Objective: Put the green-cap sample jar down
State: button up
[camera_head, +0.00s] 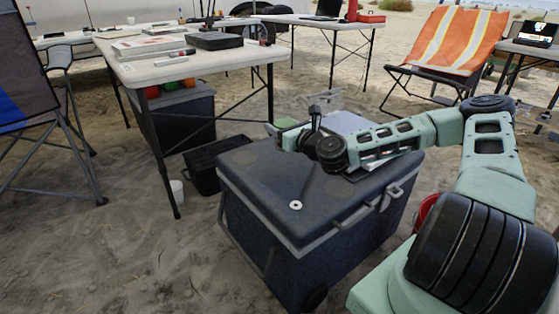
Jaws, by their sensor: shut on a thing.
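My arm reaches in from the right over the dark blue cooler (265,195). My gripper (284,133) is at the far edge of the cooler's lid and is seen partly from behind. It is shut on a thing. A small green patch (286,123) shows at the fingers and looks like the green cap of the sample jar. The jar's body is hidden by the gripper and wrist. I cannot tell whether the jar touches a surface.
A small white disc (295,205) lies on the bare front of the lid. A pale flat item (346,122) is behind my forearm. A white table (140,75) with books stands at the back left, above a black crate (205,168). An orange chair (450,40) is at right.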

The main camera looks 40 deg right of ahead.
notch_tip(320, 180, down, 8)
jog(key=b, duration=0.3)
jog(key=shift+f+b, duration=0.2)
jog(key=shift+b, duration=0.1)
jog(key=shift+f, duration=0.1)
jog(key=o, duration=1.2)
jog(key=shift+s, duration=0.15)
jog(key=s+p, duration=0.1)
jog(key=s, duration=0.4)
jog(key=s+p, duration=0.2)
jog(key=s, duration=0.4)
jog(key=shift+s+d, duration=0.2)
jog(key=shift+s, duration=0.1)
jog(key=shift+s, duration=0.1)
